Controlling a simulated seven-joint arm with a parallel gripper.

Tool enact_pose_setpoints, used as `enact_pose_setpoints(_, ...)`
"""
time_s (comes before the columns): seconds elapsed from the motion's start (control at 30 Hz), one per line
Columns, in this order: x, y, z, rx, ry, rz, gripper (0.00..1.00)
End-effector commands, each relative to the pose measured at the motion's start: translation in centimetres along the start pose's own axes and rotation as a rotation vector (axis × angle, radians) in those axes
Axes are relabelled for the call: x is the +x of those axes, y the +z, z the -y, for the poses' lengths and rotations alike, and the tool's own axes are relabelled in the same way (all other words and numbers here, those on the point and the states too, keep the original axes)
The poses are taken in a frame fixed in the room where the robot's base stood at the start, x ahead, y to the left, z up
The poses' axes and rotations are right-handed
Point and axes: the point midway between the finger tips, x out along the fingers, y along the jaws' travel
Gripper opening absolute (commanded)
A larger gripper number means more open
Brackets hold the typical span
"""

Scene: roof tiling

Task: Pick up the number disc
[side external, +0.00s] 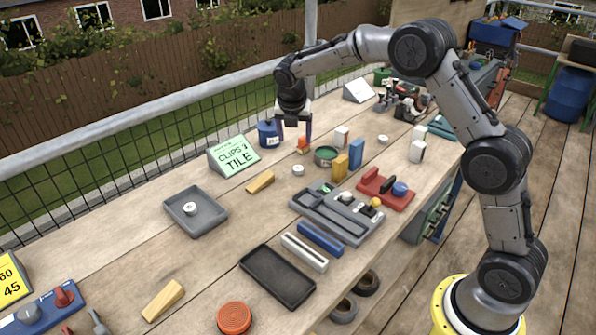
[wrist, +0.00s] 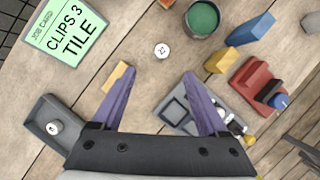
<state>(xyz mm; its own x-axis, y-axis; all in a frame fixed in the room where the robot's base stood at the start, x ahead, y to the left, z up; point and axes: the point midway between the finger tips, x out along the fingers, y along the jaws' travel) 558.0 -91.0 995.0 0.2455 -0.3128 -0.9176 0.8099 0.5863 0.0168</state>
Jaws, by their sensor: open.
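A small white number disc (side external: 298,169) lies flat on the bench, in front of the green-topped tin. In the wrist view this disc (wrist: 162,50) lies a little beyond my fingertips, about midway between them. A second white disc (side external: 190,208) lies in the shallow grey tray (side external: 212,224); it also shows in the wrist view (wrist: 54,128). A third small white piece (side external: 382,139) lies farther back. The marks on the discs are too small to read. My gripper (side external: 295,142) is open and empty above the bench, with its purple fingers (wrist: 159,75) apart.
A green job card (side external: 236,155) reads "CLIPS 3 TILE". A blue pot (side external: 269,134) and a green tin (side external: 326,155) stand near my gripper. Yellow (side external: 340,166) and blue (side external: 356,153) blocks, a grey organiser (side external: 330,217) and a red holder (side external: 386,190) stand to the right.

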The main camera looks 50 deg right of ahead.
Motion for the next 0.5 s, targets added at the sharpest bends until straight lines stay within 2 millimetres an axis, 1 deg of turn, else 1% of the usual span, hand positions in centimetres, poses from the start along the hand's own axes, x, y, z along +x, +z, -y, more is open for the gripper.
enact_pose_setpoints(0.03, 0.9, -0.3, 0.1, -0.003, -0.012, -0.01, 0.77)
enact_pose_setpoints(0.1, 1.7, -0.6, 0.2, -0.004, -0.019, -0.016, 0.77)
enact_pose_setpoints(0.17, 2.5, -0.6, 0.3, -0.004, -0.022, -0.018, 0.77)
enact_pose_setpoints(0.4, 6.9, -0.7, 0.4, -0.003, -0.021, -0.019, 0.77)
enact_pose_setpoints(0.5, 8.4, -0.7, 0.4, -0.003, -0.019, -0.017, 0.77)
